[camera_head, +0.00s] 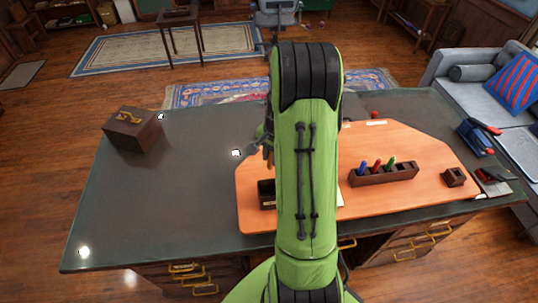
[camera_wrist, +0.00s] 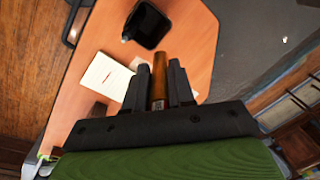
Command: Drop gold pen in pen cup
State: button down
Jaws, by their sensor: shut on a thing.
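My gripper (camera_wrist: 159,88) is shut on the gold pen (camera_wrist: 158,72), which sticks out between the two dark fingers in the wrist view. A dark open box-like holder (camera_head: 267,194) stands at the left end of the orange desk board (camera_head: 420,204), partly behind my arm. A black holder (camera_wrist: 148,25) lies beyond the fingertips in the wrist view, apart from the pen. I cannot tell for sure which holder is the pen cup.
A dark rack (camera_head: 385,175) holds blue, red and green pens. A small brown box (camera_head: 455,177) is at the right. A white notepad (camera_wrist: 106,76) lies left of the fingers. A wooden box (camera_head: 133,129) sits at the far left. The desk's left half is mostly clear.

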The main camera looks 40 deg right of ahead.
notch_tip(320, 180, down, 9)
jog(key=b, duration=0.6)
jog(key=shift+r, duration=0.2)
jog(key=shift+s+a, duration=0.1)
jog(key=c, duration=0.9)
grip_release()
jog(key=shift+r, duration=0.1)
jog(key=r, duration=0.5)
jog(key=s+r, duration=0.1)
jog(key=r, duration=0.4)
jog(key=r+p, duration=0.1)
jog(key=r, duration=0.4)
jog(key=shift+s+d+r, duration=0.25)
jog(key=shift+s, duration=0.15)
